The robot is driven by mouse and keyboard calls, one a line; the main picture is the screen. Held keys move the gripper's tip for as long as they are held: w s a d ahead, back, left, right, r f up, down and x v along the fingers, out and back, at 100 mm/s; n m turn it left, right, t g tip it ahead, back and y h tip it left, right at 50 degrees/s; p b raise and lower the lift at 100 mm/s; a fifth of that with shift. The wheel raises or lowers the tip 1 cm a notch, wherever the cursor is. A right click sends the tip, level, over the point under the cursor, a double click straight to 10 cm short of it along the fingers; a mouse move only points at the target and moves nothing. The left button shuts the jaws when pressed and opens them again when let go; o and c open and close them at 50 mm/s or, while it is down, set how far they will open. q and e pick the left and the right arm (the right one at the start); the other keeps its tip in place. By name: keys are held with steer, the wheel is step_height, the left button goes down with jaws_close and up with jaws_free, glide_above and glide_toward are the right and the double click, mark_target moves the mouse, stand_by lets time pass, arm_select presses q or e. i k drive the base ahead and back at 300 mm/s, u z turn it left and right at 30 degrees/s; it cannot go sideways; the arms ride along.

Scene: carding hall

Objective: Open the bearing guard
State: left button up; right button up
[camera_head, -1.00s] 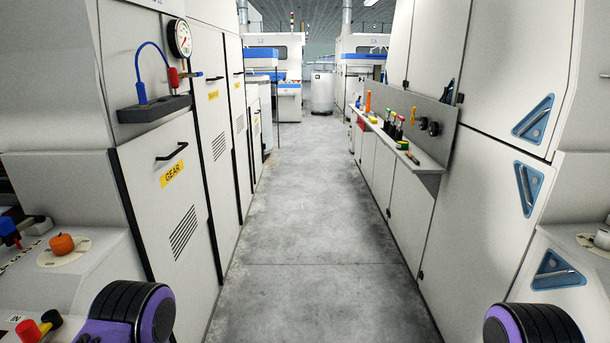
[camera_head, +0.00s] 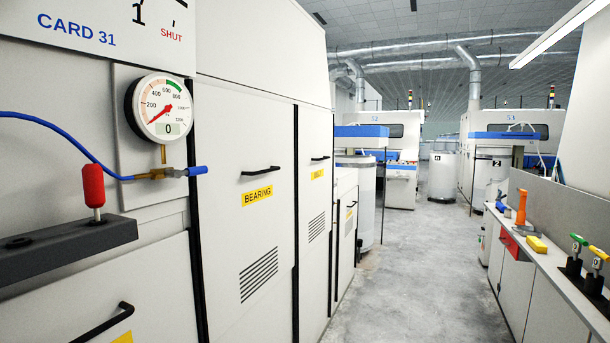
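The bearing guard (camera_head: 244,205) is a tall pale panel on the left machine, with a yellow BEARING label (camera_head: 257,195) and a black bar handle (camera_head: 261,171) above it. It sits flush and looks closed. A slotted vent (camera_head: 258,275) is low on it. Its lower edge is cut off by the picture. Neither of my grippers is in view.
Left of the guard are a pressure gauge (camera_head: 160,107), a blue hose (camera_head: 65,134) and a dark shelf (camera_head: 65,248) with a red-handled tool (camera_head: 94,188). The aisle floor (camera_head: 420,265) is clear. A cluttered ledge (camera_head: 550,265) lines the right side.

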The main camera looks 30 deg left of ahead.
mark_target(245, 142)
steer(key=i, duration=3.15)
steer(key=u, duration=2.65)
